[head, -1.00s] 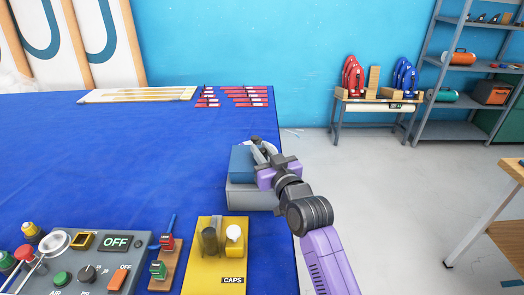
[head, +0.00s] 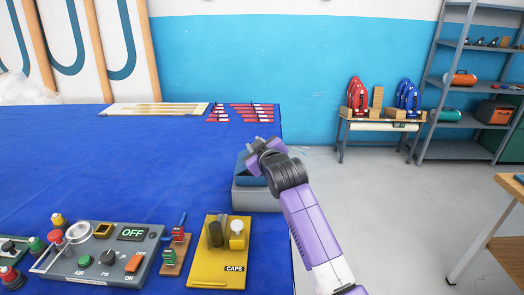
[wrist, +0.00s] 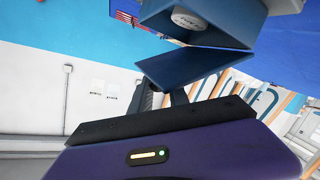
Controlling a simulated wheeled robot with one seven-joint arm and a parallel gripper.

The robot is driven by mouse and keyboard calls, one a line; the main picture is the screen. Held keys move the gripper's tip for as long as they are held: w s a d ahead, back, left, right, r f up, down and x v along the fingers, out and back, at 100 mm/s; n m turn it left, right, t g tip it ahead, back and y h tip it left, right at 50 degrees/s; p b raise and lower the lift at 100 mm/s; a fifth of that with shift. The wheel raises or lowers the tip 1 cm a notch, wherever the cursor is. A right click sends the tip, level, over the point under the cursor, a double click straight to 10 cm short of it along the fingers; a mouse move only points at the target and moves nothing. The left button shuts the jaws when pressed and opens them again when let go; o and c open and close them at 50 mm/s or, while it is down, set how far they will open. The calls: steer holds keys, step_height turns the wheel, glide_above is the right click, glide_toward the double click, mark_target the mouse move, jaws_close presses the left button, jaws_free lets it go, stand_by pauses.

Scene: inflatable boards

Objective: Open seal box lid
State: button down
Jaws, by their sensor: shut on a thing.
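The seal box is a blue box (head: 241,168) at the right edge of the blue table, on a grey block (head: 256,200). My gripper (head: 262,146) is over it and hides much of it in the head view. In the wrist view the blue box (wrist: 225,32) shows an open side with a round white lettered thing (wrist: 190,18) inside. Its blue lid (wrist: 185,65) stands away from the box at an angle. My gripper (wrist: 178,97) is shut on the lid; its fingertips are partly hidden behind my palm.
A grey control panel (head: 97,262) reading OFF and a yellow caps holder (head: 210,270) stand at the near table edge. Red-handled items (head: 253,113) and a pale board (head: 150,109) lie at the back. The middle of the table is clear.

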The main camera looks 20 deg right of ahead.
steer(key=shift+w+a+r+n+g+p, duration=0.2)
steer(key=shift+a+r+n+g+p, duration=0.1)
steer(key=shift+a+r+n+p, duration=0.45)
steer(key=shift+w+a+r+n+g+h+p, duration=0.2)
steer(key=shift+a+n+h+p, duration=0.15)
steer(key=shift+a+n, duration=0.15)
steer(key=shift+w+a+r+n+g+h+p, duration=0.1)
steer(key=shift+a+r+n+g+h+p, duration=0.1)
steer(key=shift+a+n+h+p, duration=0.2)
steer(key=shift+w+a+n+g+h+p, duration=0.15)
steer(key=shift+a+n+h, duration=0.15)
steer(key=shift+a+n, duration=0.2)
steer(key=shift+w+a+n+g+h+p, duration=0.15)
steer(key=shift+a+n+h, duration=0.1)
steer(key=shift+a+n, duration=0.2)
steer(key=shift+w+a+f+n+g+h, duration=0.1)
steer(key=shift+w+a+n+g+h, duration=0.1)
steer(key=shift+a+n+h, duration=0.25)
steer(key=shift+w+a+n+g+h, duration=0.1)
steer(key=shift+w+a+n+h, duration=0.15)
steer(key=shift+a+n, duration=0.35)
steer(key=shift+a, duration=0.1)
steer(key=c, duration=1.3)
jaws_free()
